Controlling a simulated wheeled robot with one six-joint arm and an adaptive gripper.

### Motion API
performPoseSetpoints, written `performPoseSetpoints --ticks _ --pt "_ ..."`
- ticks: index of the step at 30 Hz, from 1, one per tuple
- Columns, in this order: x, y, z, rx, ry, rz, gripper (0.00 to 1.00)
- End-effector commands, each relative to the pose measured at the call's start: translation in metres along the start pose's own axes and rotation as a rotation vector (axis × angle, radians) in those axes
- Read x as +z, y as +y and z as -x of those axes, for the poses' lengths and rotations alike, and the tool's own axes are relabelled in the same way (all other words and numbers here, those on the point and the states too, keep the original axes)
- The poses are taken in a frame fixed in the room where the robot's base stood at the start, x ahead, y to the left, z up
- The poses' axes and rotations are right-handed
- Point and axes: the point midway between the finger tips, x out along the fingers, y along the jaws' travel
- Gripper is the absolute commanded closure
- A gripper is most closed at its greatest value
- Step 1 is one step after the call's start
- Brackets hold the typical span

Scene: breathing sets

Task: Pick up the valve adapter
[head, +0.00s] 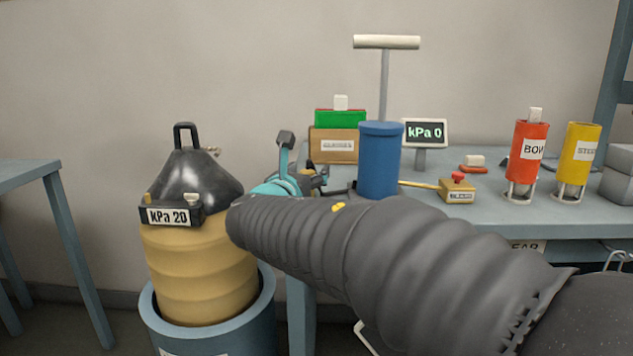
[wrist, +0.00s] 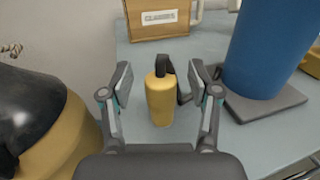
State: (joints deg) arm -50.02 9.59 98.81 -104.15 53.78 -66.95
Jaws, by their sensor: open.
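A small gold cylinder with a black top (wrist: 160,100) stands upright on the grey-blue bench in the wrist view; it looks like the valve adapter, though no label shows on it. My gripper (wrist: 160,74) is open, with one finger to the left of the cylinder and one to the right. Gaps show on both sides, so neither finger appears to touch it. In the head view my gripper (head: 288,182) is over the bench's left end, partly behind my dark arm, and the gold cylinder cannot be made out there.
A blue cylinder (head: 379,160) stands close on the right, on a grey base (wrist: 262,104). A labelled brown box (head: 333,146) is behind. A yellow bellows (head: 200,265) with a black cone top (head: 195,175) stands left of the bench (head: 500,208). Red (head: 529,153) and yellow (head: 578,155) canisters are far right.

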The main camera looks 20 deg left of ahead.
Motion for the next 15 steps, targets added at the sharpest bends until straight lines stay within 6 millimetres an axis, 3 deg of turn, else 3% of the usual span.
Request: performPoseSetpoints --ticks 8,15 --pt "0.0000 0.0000 -0.0047 0.001 0.000 0.000 0.41" --pt "0.0000 0.0000 -0.0046 0.000 0.000 0.000 1.00"
